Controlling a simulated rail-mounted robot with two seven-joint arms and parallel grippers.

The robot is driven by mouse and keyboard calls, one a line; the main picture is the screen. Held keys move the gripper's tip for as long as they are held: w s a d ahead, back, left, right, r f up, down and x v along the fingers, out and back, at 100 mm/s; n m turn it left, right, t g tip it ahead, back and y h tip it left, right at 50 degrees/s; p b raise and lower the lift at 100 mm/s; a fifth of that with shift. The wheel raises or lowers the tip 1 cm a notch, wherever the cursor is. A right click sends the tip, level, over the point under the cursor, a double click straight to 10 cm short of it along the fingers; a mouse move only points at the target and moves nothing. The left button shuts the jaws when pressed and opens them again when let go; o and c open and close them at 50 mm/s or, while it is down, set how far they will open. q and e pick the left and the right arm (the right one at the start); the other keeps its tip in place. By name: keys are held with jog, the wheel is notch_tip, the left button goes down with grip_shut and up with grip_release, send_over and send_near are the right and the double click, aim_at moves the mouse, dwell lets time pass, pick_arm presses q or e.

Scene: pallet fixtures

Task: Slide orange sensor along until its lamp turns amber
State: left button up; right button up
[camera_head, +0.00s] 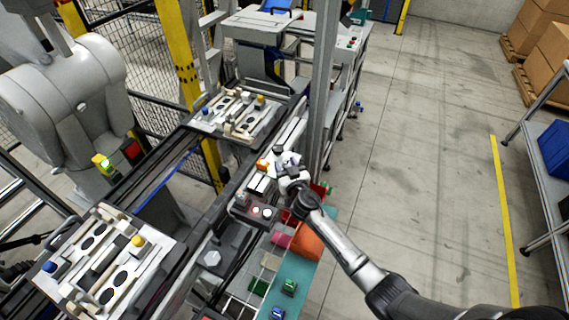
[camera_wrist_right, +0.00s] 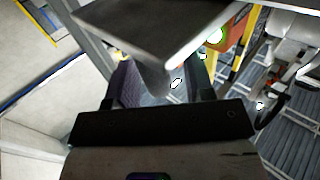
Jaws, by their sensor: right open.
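The orange sensor (camera_head: 263,166) is a small block on the rail beside the conveyor, just left of my right gripper (camera_head: 283,161) in the head view. In the right wrist view an orange part (camera_wrist_right: 237,28) with a bright green round spot shows at the upper right, beyond the fingers; it looks like the sensor with its lamp. My right gripper (camera_wrist_right: 162,88) is open. A grey part hangs between or in front of its fingers; I cannot tell whether they touch it. My left gripper is not in view.
A fixture pallet (camera_head: 238,112) stands on the conveyor behind, another (camera_head: 105,262) at the front left. A grey post (camera_head: 322,90) rises close to my right gripper. A button box (camera_head: 256,211) and a teal shelf (camera_head: 300,272) with parts lie nearer.

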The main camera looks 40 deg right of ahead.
jog(key=shift+w+d, duration=0.2)
jog(key=shift+w, duration=0.3)
grip_shut()
dwell(0.3)
